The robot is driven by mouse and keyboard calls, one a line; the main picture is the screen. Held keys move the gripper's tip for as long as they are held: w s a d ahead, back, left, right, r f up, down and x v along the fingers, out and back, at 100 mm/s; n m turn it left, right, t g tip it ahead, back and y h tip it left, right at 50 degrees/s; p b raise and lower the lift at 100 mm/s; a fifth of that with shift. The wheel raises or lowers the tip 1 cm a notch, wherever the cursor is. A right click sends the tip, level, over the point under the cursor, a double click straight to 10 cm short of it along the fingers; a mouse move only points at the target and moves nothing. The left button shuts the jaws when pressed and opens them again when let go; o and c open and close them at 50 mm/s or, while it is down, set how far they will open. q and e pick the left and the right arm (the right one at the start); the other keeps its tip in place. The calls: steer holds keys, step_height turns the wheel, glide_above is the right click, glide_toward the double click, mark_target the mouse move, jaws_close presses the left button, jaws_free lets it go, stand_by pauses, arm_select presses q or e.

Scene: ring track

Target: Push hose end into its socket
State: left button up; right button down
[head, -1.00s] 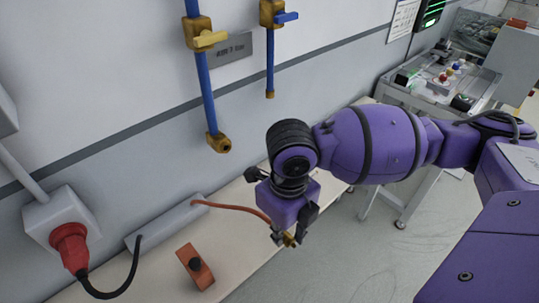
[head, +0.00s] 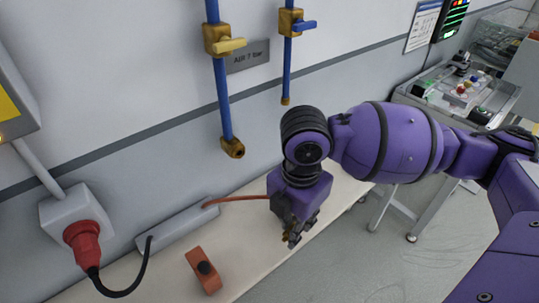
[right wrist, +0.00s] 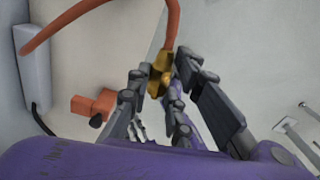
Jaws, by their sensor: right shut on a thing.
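My right gripper (head: 292,236) points down above the pale bench. It is shut on the brass hose end (right wrist: 157,76), seen between the fingers in the right wrist view. In the head view the fingers mostly hide it. The orange hose (head: 240,198) runs from a long grey box to the gripper; it also arcs across the top of the right wrist view (right wrist: 62,20). The brass socket (head: 232,149) is the open fitting at the bottom of the left blue pipe, left of and above my gripper, apart from the hose end. My left gripper is out of view.
The grey box (head: 178,228) lies against the wall. An orange block (head: 204,271) lies on the bench (head: 245,245). A red plug (head: 82,242) with a black cable is at left. A second blue pipe (head: 287,70) hangs beside the first. A cart (head: 440,120) stands at right.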

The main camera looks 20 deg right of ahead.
steer(key=m, duration=0.3)
steer(key=r+m, duration=0.1)
steer(key=m, duration=0.1)
steer(key=shift+w+d+m, duration=0.1)
steer(key=shift+w+m, duration=0.2)
steer(key=m, duration=0.5)
steer(key=shift+w+d+r+m, duration=0.15)
steer(key=shift+w+r+m, duration=0.15)
steer(key=shift+r, duration=0.05)
steer(key=m, duration=0.2)
steer(key=shift+w+r+m, duration=0.1)
steer(key=shift+r+m, duration=0.15)
steer(key=shift+m, duration=0.05)
steer(key=m, duration=0.3)
steer(key=r+m, duration=0.1)
steer(key=m, duration=0.6)
steer(key=shift+w+d+r, duration=0.25)
steer(key=shift+w+d, duration=0.05)
steer(key=shift+w, duration=0.1)
steer(key=shift+a, duration=0.1)
